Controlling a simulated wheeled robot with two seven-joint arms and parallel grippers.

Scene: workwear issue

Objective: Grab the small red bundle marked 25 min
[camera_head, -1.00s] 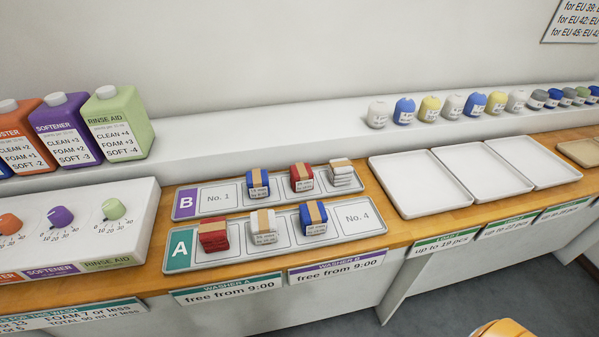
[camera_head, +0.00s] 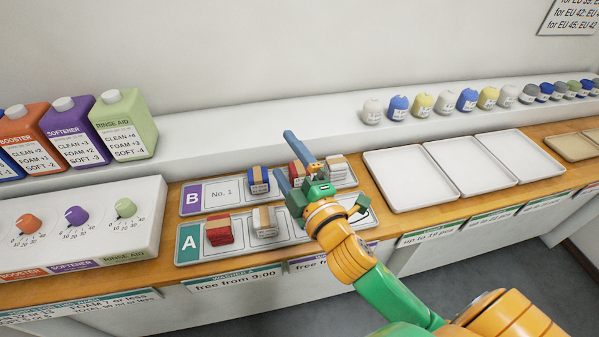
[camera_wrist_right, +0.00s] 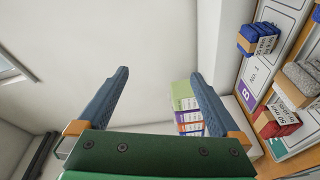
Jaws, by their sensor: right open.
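Two small red bundles show in the head view. One red bundle (camera_head: 218,231) sits in tray A (camera_head: 190,256) at its left end. The other red bundle (camera_head: 297,172) is in tray B (camera_head: 222,207), partly hidden behind my right gripper. Their small labels cannot be read here. My right gripper (camera_head: 284,155) is open and empty, raised in front of the middle of the trays. In the right wrist view its fingers (camera_wrist_right: 158,80) are spread with nothing between them, and the red bundle of tray A (camera_wrist_right: 280,122) lies off to the right. My left gripper is not in view.
A blue bundle (camera_head: 258,180) and a white stack (camera_head: 335,168) are in tray B. A white bundle (camera_head: 264,222) stands beside tray A's red one. A dispenser box (camera_head: 90,223) is at left, empty white trays (camera_head: 405,178) at right, and a ledge behind.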

